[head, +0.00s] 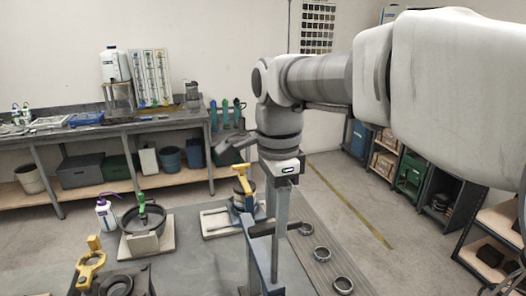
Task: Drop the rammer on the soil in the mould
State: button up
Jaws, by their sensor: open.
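My gripper (281,178) hangs at the end of my arm, pointing down, right of centre in the head view. Its fingertips are hard to make out against a grey upright (252,268) and a dark crossbar (276,229) just below it. I see nothing clearly held. A dark cylindrical vessel (243,203) with a yellow handle (244,174) stands on a pale base plate (217,224), left of and behind my gripper. Another dark ring-shaped piece (117,286) with a yellow part (91,264) is at the front left. I cannot tell which is the mould or the rammer, or see soil.
A round dark pan (143,219) with a green-handled tool stands left, next to a purple-capped bottle (107,214). Several dark rings (322,254) lie on the ribbed mat at right. A workbench (100,128) lines the back wall; shelves (495,215) stand right.

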notch_tip(320, 180, up, 12)
jog(key=shift+r+p, duration=0.15)
jog(key=shift+p, duration=0.3)
jog(key=c, duration=0.4)
jog(key=shift+m+p, duration=0.4)
jog(key=shift+p, duration=0.25)
jog(key=shift+c, duration=1.2)
jog(key=shift+w+f+m+p, duration=0.1)
jog(key=shift+f+m+p, duration=0.25)
jog(key=shift+m+p, duration=0.2)
grip_shut()
notch_tip(320, 180, down, 10)
jog(key=m+b, duration=0.2)
jog(key=m, duration=0.2)
jog(key=shift+r+b, duration=0.15)
jog(key=shift+b, duration=0.2)
